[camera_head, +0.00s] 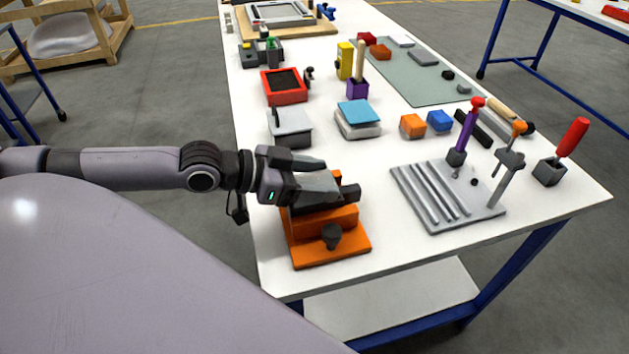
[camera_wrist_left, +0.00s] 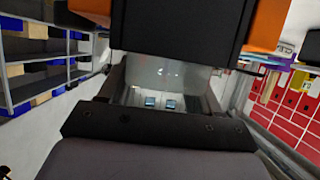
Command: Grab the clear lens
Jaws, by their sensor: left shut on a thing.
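My left gripper (camera_head: 336,180) reaches in from the left over an orange fixture (camera_head: 327,248) at the near left of the table. Its fingers are shut on a clear, greyish lens (camera_head: 316,187), which spans the gap between them. In the left wrist view, the see-through lens (camera_wrist_left: 165,77) shows between the two fingers, just below a dark block with orange sides. The gripper hides part of the fixture, and I cannot tell whether the lens touches it. My right gripper is in neither view.
A grey grooved plate (camera_head: 440,200) with upright tools stands to the right of the fixture. A grey box (camera_head: 290,126) and a blue-topped block (camera_head: 358,115) sit behind it. The white table (camera_head: 380,240) is bare between fixture and plate. A red-handled tool (camera_head: 571,138) stands at far right.

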